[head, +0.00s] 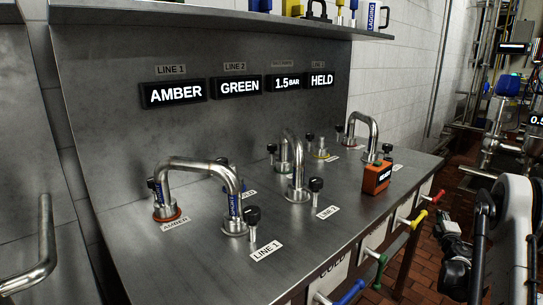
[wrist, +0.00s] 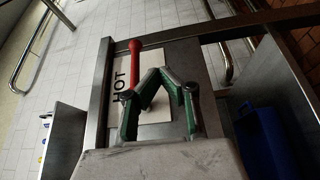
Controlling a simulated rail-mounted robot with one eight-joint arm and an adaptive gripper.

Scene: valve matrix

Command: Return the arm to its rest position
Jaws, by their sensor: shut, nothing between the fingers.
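My gripper (wrist: 163,78) shows in the wrist view, its green-padded fingers converging in front of a pale plate marked HOT (wrist: 121,88). The fingers are shut with nothing held between them. A red-handled lever (wrist: 135,60) stands beside the fingertips, to their left; I cannot tell the exact gap in depth. In the head view part of my white arm (head: 513,235) is at the right edge, beside the bench front. The gripper's fingers cannot be made out there.
The steel bench (head: 345,225) carries bent pipes, black knobs and an orange box (head: 377,178). Red (head: 439,196), yellow (head: 414,219), green (head: 378,272) and blue (head: 348,293) handles stick out from its front. A dark blue bin (wrist: 265,140) is right in the wrist view.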

